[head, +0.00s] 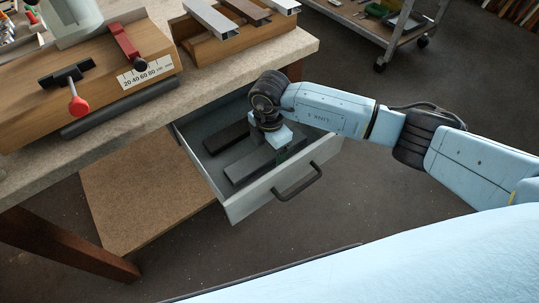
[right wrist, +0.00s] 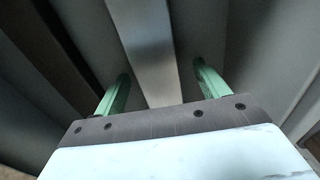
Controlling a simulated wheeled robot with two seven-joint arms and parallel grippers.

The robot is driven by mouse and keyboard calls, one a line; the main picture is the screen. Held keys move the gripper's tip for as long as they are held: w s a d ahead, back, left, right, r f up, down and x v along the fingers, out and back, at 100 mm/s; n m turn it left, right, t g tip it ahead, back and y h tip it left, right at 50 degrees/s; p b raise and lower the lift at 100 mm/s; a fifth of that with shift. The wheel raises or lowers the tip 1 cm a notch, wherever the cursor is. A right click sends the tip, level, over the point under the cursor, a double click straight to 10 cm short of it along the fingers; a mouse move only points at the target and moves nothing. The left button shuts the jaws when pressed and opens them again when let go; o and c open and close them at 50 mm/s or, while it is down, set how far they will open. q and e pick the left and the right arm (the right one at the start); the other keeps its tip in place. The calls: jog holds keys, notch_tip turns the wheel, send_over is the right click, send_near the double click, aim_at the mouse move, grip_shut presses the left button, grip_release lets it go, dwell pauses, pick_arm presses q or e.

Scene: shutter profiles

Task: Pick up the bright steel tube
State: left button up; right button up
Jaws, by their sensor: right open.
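A bright steel tube (right wrist: 150,45) runs lengthwise between the two green fingers of my right gripper (right wrist: 158,88) in the right wrist view. There is a gap on both sides, and the fingers are open. In the head view my right gripper (head: 281,153) points down into the open drawer (head: 240,207), over a grey bar (head: 248,165) partly hidden by the gripper. A darker tube (head: 226,138) lies beside it and also shows at the left of the right wrist view (right wrist: 50,50). My left gripper is not in view.
The drawer has raised walls and a dark front handle (head: 298,182). The workbench (head: 150,117) above it carries a wooden fixture with a scale (head: 148,71) and a wooden rack (head: 205,46) with profiles. A trolley (head: 385,38) stands behind.

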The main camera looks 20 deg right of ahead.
jog(key=shift+f, duration=0.45)
jog(key=shift+c, duration=0.3)
jog(key=c, duration=1.4)
